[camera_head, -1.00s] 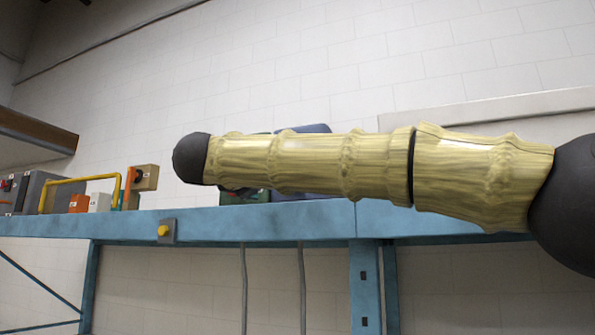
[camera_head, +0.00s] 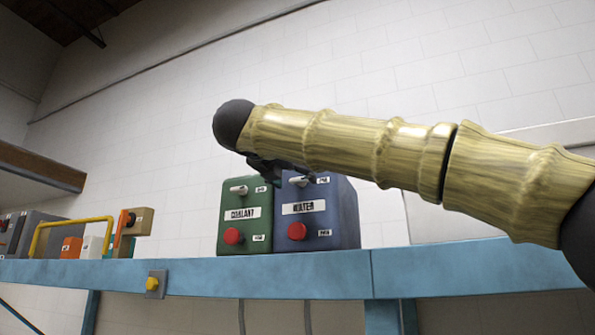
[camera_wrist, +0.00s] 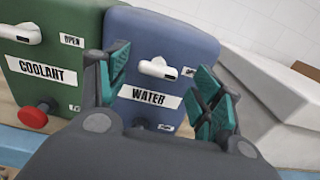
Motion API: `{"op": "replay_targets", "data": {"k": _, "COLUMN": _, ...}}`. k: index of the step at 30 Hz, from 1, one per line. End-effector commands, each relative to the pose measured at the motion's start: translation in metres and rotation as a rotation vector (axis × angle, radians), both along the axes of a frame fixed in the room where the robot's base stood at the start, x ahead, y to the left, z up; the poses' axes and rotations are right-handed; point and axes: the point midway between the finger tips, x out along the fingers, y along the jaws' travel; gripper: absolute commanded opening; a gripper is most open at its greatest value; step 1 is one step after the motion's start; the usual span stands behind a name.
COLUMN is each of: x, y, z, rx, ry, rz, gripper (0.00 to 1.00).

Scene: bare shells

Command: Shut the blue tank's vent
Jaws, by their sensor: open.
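The blue tank (camera_head: 345,215), labelled WATER, stands on the blue bench. Its white vent lever (camera_head: 300,181) is near the top of its front and lies roughly level; it also shows in the wrist view (camera_wrist: 160,69). A red knob (camera_head: 297,231) sits below the label, mostly hidden behind my gripper in the wrist view. My gripper (camera_wrist: 164,84) is open and empty, its teal-padded fingers on either side of the lever in the picture. I cannot tell whether they touch the tank. In the head view my arm hides most of the gripper.
A green COOLANT tank (camera_head: 231,197) with a similar lever and red knob stands close on the left. Orange and grey boxes and a yellow handle (camera_head: 60,228) are farther left on the bench (camera_head: 300,268). A grey-white block (camera_wrist: 265,85) lies right in the wrist view.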

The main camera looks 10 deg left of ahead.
Motion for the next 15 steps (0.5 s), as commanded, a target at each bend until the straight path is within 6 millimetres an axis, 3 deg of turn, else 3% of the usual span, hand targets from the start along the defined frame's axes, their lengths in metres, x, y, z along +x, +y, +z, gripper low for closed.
{"op": "replay_targets", "data": {"k": 6, "x": 0.02, "y": -0.003, "z": 0.0, "rx": -0.001, "ry": 0.001, "rz": 0.001, "gripper": 0.66}}
{"op": "replay_targets", "data": {"k": 15, "x": 0.025, "y": -0.004, "z": -0.001, "rx": -0.001, "ry": 0.0, "rz": 0.001, "gripper": 0.66}}
